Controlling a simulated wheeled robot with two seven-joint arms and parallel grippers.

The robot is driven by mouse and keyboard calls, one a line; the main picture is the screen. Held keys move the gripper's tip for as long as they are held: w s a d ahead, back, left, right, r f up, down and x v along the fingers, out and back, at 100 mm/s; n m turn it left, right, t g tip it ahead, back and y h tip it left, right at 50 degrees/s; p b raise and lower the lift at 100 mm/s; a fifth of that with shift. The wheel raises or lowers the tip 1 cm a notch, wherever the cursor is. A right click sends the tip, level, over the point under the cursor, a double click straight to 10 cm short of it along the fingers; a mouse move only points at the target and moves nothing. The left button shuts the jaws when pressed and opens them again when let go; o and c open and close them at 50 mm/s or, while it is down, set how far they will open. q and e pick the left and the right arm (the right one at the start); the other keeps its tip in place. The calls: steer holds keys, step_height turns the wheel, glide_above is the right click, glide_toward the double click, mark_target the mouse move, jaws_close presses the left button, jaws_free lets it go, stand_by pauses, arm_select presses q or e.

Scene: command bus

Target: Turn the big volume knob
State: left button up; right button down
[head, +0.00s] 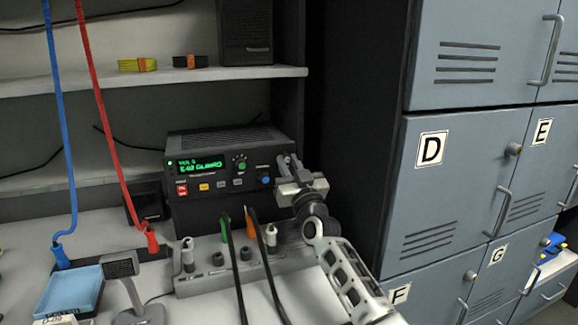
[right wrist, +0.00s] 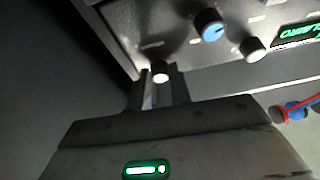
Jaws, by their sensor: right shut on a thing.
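A black radio (head: 225,205) with a green display stands on the counter under the shelf. Its front has a green-marked knob (head: 240,163) and a blue knob (head: 265,180). My right gripper (head: 285,165) is at the radio's right front edge. In the right wrist view its fingers (right wrist: 160,88) are shut around a dark knob with a light face (right wrist: 160,73). The fingers mostly hide this knob. Labels are too small to tell which is volume. My left gripper is out of view.
Cables run down in front of the grey socket panel (head: 205,278) below the radio. A desk microphone (head: 122,268) and a blue tray (head: 72,292) are at left. Blue-grey lockers (head: 445,200) stand at right. A shelf (head: 200,78) hangs above.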

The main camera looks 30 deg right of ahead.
steer(key=n+y, duration=0.1)
steer(key=n, duration=0.1)
steer(key=n+y, duration=0.1)
steer(key=n, duration=0.2)
steer(key=shift+d+y, duration=0.1)
steer(key=shift+y, duration=0.2)
steer(key=n+y, duration=0.1)
steer(key=n, duration=0.1)
steer(key=n+y+p, duration=0.1)
steer(key=n, duration=0.2)
steer(key=shift+d+g, duration=0.1)
steer(key=shift+g, duration=0.2)
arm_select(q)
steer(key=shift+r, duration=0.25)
arm_select(e)
steer(key=shift+n+y, duration=0.4)
steer(key=shift+n, duration=0.2)
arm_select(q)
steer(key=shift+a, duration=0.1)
arm_select(e)
steer(key=c, duration=1.3)
jaws_free()
steer(key=shift+s+r, duration=0.1)
arm_select(q)
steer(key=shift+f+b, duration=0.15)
steer(key=shift+b, duration=0.15)
arm_select(e)
steer(key=v, duration=1.6)
steer(key=shift+r, duration=0.15)
